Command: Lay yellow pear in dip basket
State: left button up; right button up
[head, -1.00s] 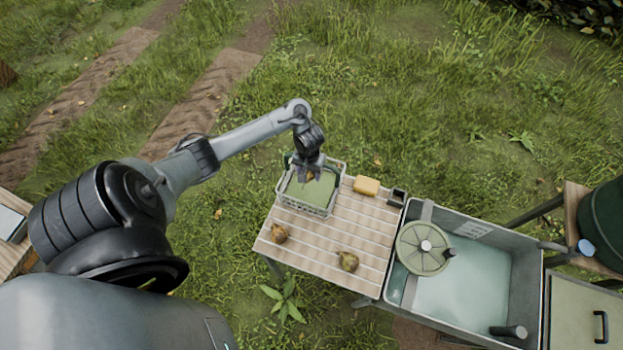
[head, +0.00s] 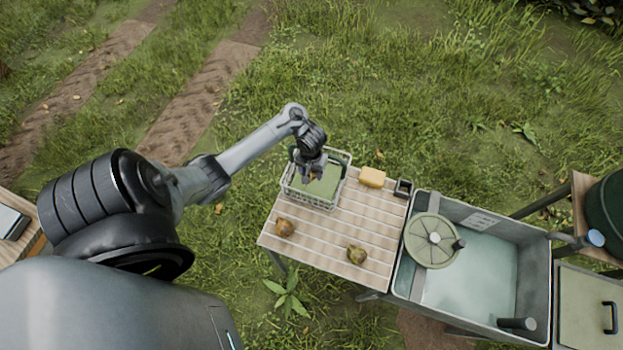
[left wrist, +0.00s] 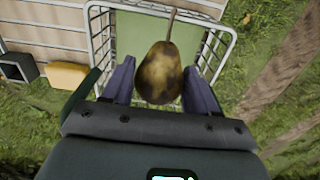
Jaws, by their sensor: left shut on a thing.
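My left gripper (head: 314,175) is over the dip basket, shut on a pear. In the left wrist view the pear (left wrist: 159,74) is yellow-brown with dark blotches, its stem pointing up in the picture, between the two fingers (left wrist: 160,88). The dip basket (head: 320,208) is a wire basket with a green bottom, standing on the slatted table. Its wire rim also shows in the left wrist view (left wrist: 98,40). I cannot tell whether the pear touches the basket bottom. Two brownish pears lie on the slats, one at the left (head: 284,227) and one at the front (head: 356,254). My right gripper is not in view.
A yellow sponge-like block (head: 372,177) and a small dark open box (head: 403,188) stand at the table's back edge. A water basin (head: 533,290) with a round slotted disc (head: 432,241) adjoins on the right. The middle slats (head: 330,232) are bare.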

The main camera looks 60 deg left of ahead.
pick_arm(q)
jog(key=shift+f+b, duration=2.45)
jog(key=shift+f, duration=3)
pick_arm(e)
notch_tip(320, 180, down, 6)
pick_arm(q)
jog(key=shift+f, duration=0.25)
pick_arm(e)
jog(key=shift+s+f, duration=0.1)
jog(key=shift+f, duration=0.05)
pick_arm(q)
jog(key=shift+f, duration=0.3)
jog(key=o, duration=1.2)
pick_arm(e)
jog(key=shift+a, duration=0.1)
pick_arm(q)
jog(key=shift+r, duration=0.1)
